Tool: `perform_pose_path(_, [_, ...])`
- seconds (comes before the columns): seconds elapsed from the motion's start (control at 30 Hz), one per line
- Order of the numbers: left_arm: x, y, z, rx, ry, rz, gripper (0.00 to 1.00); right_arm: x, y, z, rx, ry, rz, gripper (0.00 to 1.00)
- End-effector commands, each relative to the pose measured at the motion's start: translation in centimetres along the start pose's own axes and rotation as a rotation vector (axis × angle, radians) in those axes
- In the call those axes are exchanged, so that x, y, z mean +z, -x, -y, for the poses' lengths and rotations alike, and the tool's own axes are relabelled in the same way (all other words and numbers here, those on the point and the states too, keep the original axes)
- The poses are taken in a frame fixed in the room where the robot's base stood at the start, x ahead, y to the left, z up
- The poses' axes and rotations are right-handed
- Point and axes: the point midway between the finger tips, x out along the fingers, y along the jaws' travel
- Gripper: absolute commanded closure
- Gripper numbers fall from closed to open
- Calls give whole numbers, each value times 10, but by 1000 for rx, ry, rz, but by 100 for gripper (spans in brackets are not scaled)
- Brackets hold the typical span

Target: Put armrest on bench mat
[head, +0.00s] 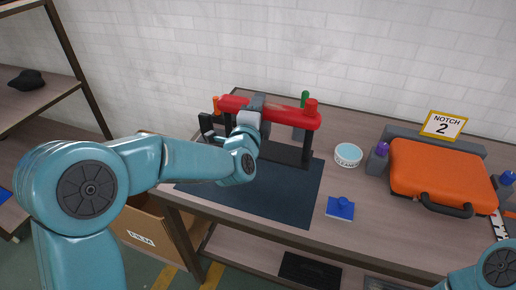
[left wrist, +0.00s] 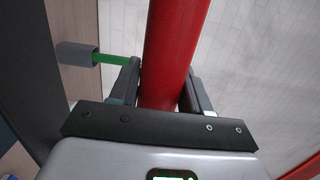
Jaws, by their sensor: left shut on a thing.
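The red armrest (head: 285,115) is a long padded bar above black uprights at the back of the dark bench mat (head: 262,195). I cannot tell whether the uprights belong to it or to a stand. My left gripper (head: 256,104) comes over the bar from the front and is shut on it near its middle. In the left wrist view, the red bar (left wrist: 172,50) runs between the two fingers (left wrist: 165,88). The front of the mat is bare. My right gripper is out of view; only part of my right arm shows at the lower right.
A round white tub (head: 348,155), a blue block (head: 340,208) and a purple-capped bottle (head: 378,158) stand right of the mat. A cardboard box (head: 155,225) is below the bench's left end.

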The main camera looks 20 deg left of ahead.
Motion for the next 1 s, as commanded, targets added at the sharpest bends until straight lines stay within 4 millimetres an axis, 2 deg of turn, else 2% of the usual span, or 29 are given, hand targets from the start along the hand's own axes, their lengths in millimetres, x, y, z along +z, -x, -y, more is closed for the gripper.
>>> perform_pose_path(0.03, [0, 0, -15, 0, -1, 0, 100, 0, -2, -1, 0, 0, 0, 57])
perform_pose_path(0.1, [0, 0, -32, -1, 0, 1, 100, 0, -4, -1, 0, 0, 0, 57])
perform_pose_path(0.23, [0, -1, -56, -3, 0, 0, 100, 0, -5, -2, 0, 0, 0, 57])
perform_pose_path(0.47, [0, -3, -72, -7, 1, 1, 100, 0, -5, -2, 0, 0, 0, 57])
perform_pose_path(0.73, [0, -4, -109, -4, 0, 0, 100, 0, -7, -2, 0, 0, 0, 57])
perform_pose_path(1.0, [0, -4, -111, -8, 1, 0, 100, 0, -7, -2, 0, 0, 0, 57])
